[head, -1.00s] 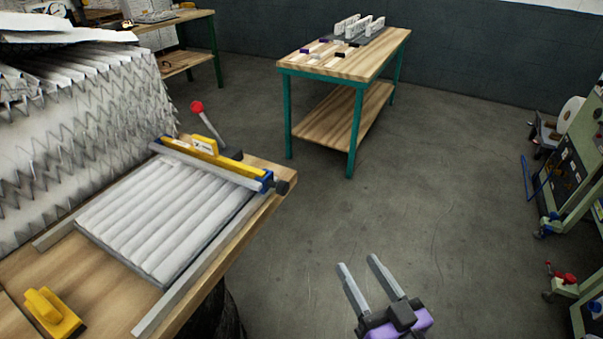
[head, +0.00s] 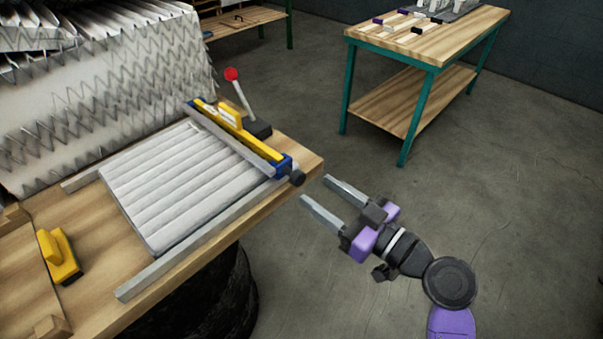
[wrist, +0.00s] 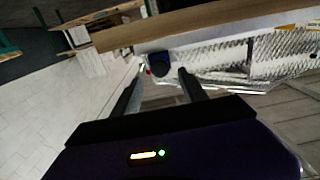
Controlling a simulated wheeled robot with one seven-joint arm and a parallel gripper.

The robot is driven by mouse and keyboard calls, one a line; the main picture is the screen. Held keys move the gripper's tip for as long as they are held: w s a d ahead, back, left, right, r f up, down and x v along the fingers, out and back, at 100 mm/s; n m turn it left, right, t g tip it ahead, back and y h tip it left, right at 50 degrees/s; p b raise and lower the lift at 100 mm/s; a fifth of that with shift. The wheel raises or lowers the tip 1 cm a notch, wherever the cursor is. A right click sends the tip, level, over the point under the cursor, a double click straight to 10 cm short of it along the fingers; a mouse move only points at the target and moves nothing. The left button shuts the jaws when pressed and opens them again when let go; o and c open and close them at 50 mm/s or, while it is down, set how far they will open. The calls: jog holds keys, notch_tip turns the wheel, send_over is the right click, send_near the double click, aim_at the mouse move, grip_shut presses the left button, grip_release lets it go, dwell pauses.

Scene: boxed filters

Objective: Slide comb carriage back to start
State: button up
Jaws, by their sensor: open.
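The comb carriage (head: 234,133) is a yellow bar with a grey comb edge, blue ends and a raised yellow handle (head: 230,116). It lies across the far end of the white pleated filter pack (head: 185,185), between two grey rails (head: 190,245) on the wooden bench. My gripper (head: 324,200) is open and empty, off the bench's right edge, its fingers pointing toward the bench and the carriage's near end. In the wrist view my gripper (wrist: 158,82) shows two dark spread fingers with nothing between them; a blue part (wrist: 160,62) shows beyond them.
A red-knobbed lever (head: 232,74) stands behind the carriage. A yellow-handled tool (head: 60,256) lies at the bench's near left. Tall pleated material (head: 110,110) rises along the left. A green-legged table (head: 430,50) stands at the back right. The floor (head: 480,200) between is clear.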

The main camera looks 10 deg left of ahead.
aim_at(301, 180)
jog(key=p+x, duration=0.1)
jog(key=x, duration=0.6)
jog(key=shift+s, duration=0.1)
jog(key=shift+c, duration=0.2)
grip_shut()
dwell(1.1)
